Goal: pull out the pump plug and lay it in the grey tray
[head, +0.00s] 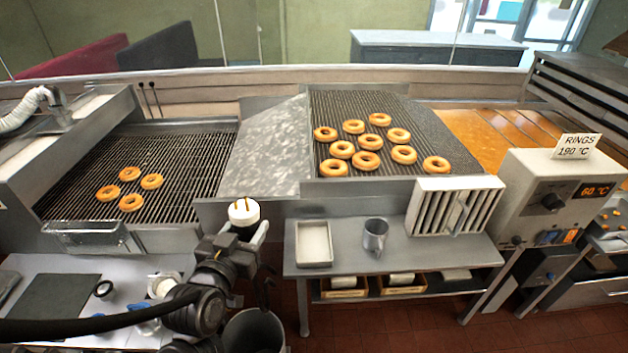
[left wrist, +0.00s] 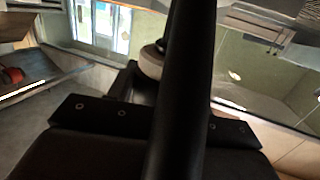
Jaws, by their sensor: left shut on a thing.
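My left gripper (head: 246,228) is shut on a white round-topped piece (head: 243,211) with two brass-coloured marks like pins on its upper face, which looks like the pump plug. It is held up in front of the grill's front edge, left of the work table. A pale rounded piece (left wrist: 151,62) shows in the left wrist view, partly hidden by a black bar. The grey tray (head: 314,262) lies on the table right of the gripper, and looks empty. My right gripper is not in view.
A metal mug (head: 375,235) stands right of the tray, with a slatted rack (head: 456,206) beyond. A grey bin (head: 255,330) stands below the gripper. Ring doughnuts lie on both wire grates. The table is bare between tray and mug.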

